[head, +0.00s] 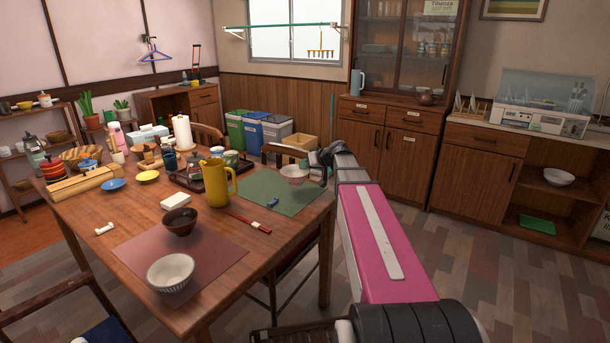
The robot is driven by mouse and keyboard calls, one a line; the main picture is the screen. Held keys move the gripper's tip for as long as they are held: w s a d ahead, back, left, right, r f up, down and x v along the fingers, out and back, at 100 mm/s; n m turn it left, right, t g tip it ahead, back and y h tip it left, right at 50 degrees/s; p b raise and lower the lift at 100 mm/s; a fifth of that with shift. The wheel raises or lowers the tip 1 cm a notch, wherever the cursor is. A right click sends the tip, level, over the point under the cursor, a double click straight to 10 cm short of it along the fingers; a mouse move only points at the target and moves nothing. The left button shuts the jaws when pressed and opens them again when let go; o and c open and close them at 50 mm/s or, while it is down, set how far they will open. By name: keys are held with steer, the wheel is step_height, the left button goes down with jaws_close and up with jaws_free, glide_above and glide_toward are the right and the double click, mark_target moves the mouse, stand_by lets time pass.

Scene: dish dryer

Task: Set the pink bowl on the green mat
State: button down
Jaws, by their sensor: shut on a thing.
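The pink bowl (292,174) is small and pale, with a pinkish rim, and looks upright. It shows at the far right part of the green mat (262,189), near the table's right edge. My gripper (310,169) reaches in from the right and is shut on the bowl's right side. My arm and wrist hide part of the fingers. I cannot tell whether the bowl touches the mat or hangs just above it. A small dark blue item (272,202) lies on the mat's front part.
A yellow pitcher (216,183) and a dark tray (188,181) stand left of the mat. Red chopsticks (250,222) lie in front of it. A dark bowl (180,221) and a striped bowl (170,272) are on the red mat (215,255). A chair (284,150) stands behind the table.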

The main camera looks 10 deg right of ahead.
steer(key=shift+f, duration=1.95)
steer(key=c, duration=1.2)
jaws_free()
steer(key=shift+o, duration=0.2)
steer(key=v, duration=1.2)
